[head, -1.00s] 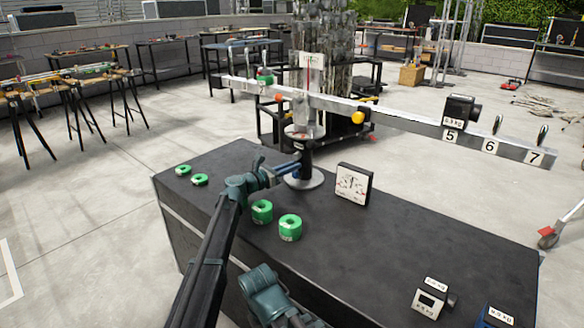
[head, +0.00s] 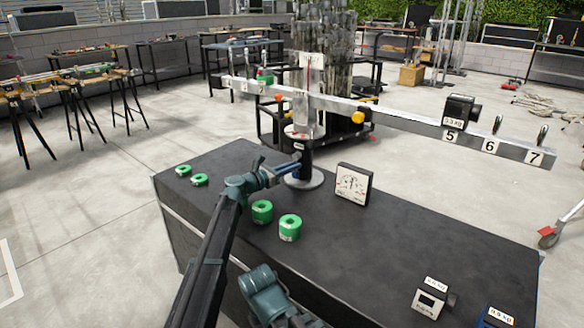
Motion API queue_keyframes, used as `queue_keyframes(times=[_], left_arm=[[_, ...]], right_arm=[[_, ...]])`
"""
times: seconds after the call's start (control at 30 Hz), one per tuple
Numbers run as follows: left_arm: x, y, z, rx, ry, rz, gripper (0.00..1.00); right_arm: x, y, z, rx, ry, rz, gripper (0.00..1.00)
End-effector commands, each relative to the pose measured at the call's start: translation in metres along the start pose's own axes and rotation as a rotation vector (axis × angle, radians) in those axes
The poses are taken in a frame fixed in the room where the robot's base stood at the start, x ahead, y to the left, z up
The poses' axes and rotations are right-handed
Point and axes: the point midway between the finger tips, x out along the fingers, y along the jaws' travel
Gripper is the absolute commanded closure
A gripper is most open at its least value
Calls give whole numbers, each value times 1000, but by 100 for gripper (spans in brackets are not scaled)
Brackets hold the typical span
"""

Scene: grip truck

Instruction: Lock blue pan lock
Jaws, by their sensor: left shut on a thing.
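A balance stands on the dark table, with a post on a round base (head: 305,180) and a long silver beam (head: 400,121) on top. My left gripper (head: 288,168) is at the post, just above the base, at the left side. It is shut on a small blue part there, which looks like the blue pan lock; gripper and part overlap, so the lock's exact position is hard to tell. The beam slopes down to the right.
Green weights (head: 290,228) lie on the table (head: 400,240) left of and in front of the balance. A dial box (head: 353,184) stands right of the base. Boxed weights (head: 430,300) sit at the front right. The table's middle right is clear.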

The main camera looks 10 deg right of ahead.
Motion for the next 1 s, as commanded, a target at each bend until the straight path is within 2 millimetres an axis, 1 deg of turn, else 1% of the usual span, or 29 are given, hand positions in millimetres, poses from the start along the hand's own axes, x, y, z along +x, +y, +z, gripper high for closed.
queue_keyframes(times=[0.27,0.47,0.67,1.0], left_arm=[[0,0,0,3,1,0,100],[-1,2,2,48,10,1,100],[-1,6,4,175,35,0,100],[-3,14,8,487,98,-1,100]], right_arm=[[0,0,0,0,0,0,50],[-4,0,0,1,0,0,50],[-11,2,1,2,-1,1,50],[-29,4,2,6,-2,3,50]])
